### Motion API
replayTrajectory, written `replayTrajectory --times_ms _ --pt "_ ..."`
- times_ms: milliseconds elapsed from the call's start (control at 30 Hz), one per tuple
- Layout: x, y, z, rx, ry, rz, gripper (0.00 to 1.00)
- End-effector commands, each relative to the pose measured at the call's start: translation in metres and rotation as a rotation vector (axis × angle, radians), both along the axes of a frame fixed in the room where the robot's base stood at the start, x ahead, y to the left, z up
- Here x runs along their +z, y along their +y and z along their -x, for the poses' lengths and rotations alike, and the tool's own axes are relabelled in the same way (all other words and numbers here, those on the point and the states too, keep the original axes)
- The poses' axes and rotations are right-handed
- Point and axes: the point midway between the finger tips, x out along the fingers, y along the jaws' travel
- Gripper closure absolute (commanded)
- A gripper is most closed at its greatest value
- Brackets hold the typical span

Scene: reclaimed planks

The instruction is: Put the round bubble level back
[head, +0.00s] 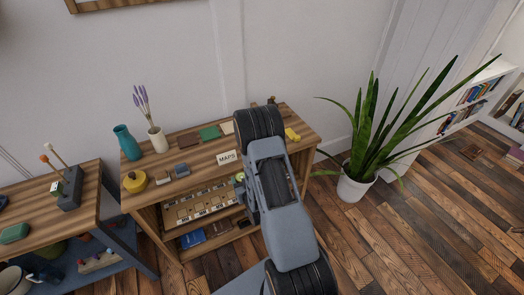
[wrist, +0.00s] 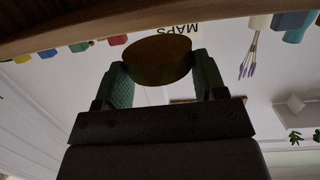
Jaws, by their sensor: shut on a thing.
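My gripper (wrist: 160,75) is shut on a round, flat-faced thing (wrist: 158,60), likely the bubble level, dark olive-brown in shadow. It sits between the two green finger pads in the wrist view. In the head view my arm hides most of the gripper; a small greenish bit of it shows (head: 240,177) at the front of the wooden shelf unit (head: 155,217). Below the unit's top, a pale tray (head: 176,217) with labelled compartments holds several small things. Its right end is hidden behind my arm.
On the unit's top stand a MAPS sign (head: 226,157), a teal vase (head: 127,142), a white vase with lavender (head: 157,139), a yellow round thing (head: 135,181) and small blocks. Books (head: 192,239) lie on the lower shelf. A potted plant (head: 354,187) stands at right.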

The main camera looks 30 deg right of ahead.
Motion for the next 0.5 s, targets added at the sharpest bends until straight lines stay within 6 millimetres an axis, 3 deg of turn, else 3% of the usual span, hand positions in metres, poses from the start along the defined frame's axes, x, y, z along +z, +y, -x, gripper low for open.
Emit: replayTrajectory --times_ms 33,200,400,500 --pt "0.019 -0.032 -0.008 -0.041 -0.018 0.007 0.65" --pt "0.079 -0.120 -0.016 -0.071 -0.014 0.011 0.65" --pt "0.141 -0.201 0.004 -0.048 -0.005 0.011 0.65" --pt "0.159 -0.225 0.017 -0.027 -0.002 0.008 0.65"
